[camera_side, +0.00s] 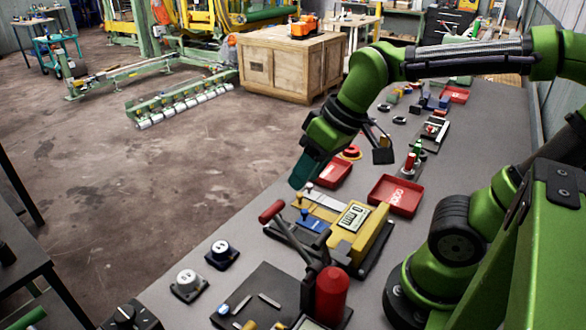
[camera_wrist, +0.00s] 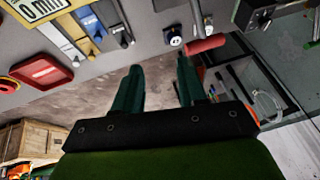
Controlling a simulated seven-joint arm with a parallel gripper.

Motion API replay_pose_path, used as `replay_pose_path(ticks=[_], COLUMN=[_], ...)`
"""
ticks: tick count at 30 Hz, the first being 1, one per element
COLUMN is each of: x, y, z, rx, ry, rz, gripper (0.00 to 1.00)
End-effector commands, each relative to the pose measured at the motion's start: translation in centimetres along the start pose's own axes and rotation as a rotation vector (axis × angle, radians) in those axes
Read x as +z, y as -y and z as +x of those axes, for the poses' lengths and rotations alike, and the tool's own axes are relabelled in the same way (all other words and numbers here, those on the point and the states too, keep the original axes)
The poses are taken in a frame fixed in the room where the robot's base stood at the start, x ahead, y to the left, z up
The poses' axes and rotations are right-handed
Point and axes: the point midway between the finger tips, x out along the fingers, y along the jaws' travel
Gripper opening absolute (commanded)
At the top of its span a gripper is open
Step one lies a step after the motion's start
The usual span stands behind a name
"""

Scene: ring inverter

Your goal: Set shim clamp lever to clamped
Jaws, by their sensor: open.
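A lever with a red grip (camera_side: 271,212) rises on a dark arm from a black base plate (camera_side: 262,290) at the front of the bench; I take it to be the clamp lever. It leans up and to the left in the side view. Its red grip also shows in the wrist view (camera_wrist: 206,45), just beyond the tip of the right finger and apart from it. My gripper (camera_side: 301,176) hangs above the bench's left edge, behind the lever in the side view. In the wrist view my gripper (camera_wrist: 160,75) is open, with nothing between its fingers.
A yellow gauge block (camera_side: 362,238) with a display stands right of the lever. A red cylinder (camera_side: 331,294) stands by the lever's foot. Two round knobs (camera_side: 222,252) (camera_side: 188,283) sit to the left. Red trays (camera_side: 396,195) lie behind. Open floor lies left of the bench.

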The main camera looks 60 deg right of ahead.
Motion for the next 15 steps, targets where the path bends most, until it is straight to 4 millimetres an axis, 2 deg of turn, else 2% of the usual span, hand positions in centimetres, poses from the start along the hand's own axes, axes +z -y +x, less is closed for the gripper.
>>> replay_pose_path(ticks=[5,13,15], x=[0.4,0.9,0.9], y=[-0.6,-1.5,-1.7], z=[-0.6,-1.9,-0.9], rx=[-0.031,-0.047,-0.037], ry=[-0.122,-0.217,-0.177], rz=[0.211,0.290,0.300], gripper=[0.41,0.41,0.41])
